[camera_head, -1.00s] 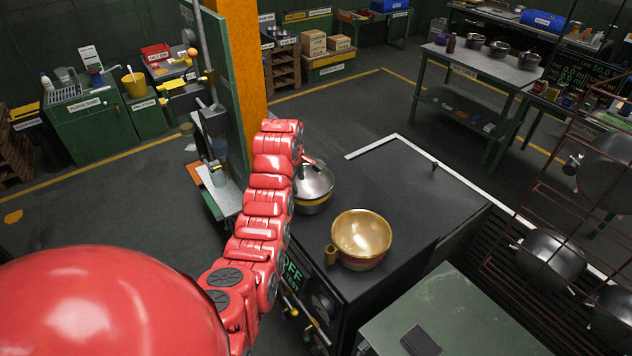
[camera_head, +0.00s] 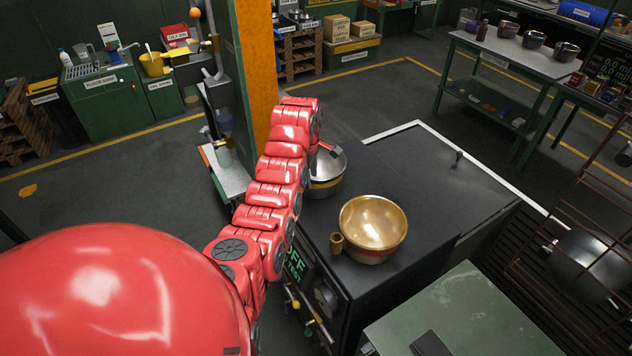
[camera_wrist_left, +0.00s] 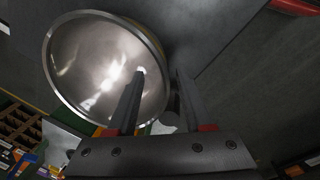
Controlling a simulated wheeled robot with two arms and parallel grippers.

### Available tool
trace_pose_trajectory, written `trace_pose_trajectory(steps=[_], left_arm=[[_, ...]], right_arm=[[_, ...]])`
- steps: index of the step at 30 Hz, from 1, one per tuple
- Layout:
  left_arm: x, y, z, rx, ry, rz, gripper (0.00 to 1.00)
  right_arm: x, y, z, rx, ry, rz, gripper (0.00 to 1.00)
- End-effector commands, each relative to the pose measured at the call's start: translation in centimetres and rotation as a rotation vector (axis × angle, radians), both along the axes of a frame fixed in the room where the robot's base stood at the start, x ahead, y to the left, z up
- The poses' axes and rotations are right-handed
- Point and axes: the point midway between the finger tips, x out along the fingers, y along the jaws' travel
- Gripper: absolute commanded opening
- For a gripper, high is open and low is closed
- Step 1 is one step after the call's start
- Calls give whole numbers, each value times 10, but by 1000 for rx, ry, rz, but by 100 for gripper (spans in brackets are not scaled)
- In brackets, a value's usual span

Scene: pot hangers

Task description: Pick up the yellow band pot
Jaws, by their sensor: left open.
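The yellow band pot (camera_head: 326,184) is a silver pot with a yellow band, on the black stove top (camera_head: 430,190), partly hidden behind my left arm. In the left wrist view the pot's shiny inside and round rim (camera_wrist_left: 90,65) fill the upper left. My left gripper (camera_wrist_left: 160,76) is open at the pot's right side: one finger overlaps the pot's inside, the other lies past the rim. I cannot tell whether either finger touches it. In the head view the gripper (camera_head: 330,148) is mostly hidden by the arm. My right gripper is not in view.
A gold pot (camera_head: 373,224) with a stubby handle stands close by on the stove. A green table (camera_head: 450,310) is in front, and a rack with dark pans (camera_head: 580,265) at right. An orange post (camera_head: 256,70) rises behind my left arm. The far stove top is mostly clear.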

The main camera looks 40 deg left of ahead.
Motion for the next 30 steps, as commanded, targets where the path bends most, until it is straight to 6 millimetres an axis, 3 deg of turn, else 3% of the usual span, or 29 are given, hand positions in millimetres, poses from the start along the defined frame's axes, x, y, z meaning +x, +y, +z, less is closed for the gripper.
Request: trace_pose_trajectory(steps=[14,18,26,30], left_arm=[[1,5,-50,-2,6,1,51],[4,7,-67,1,2,1,51],[5,6,-68,2,1,0,51],[5,6,-68,2,1,0,26]], right_arm=[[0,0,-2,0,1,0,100],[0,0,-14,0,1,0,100],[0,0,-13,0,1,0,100],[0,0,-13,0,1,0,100]])
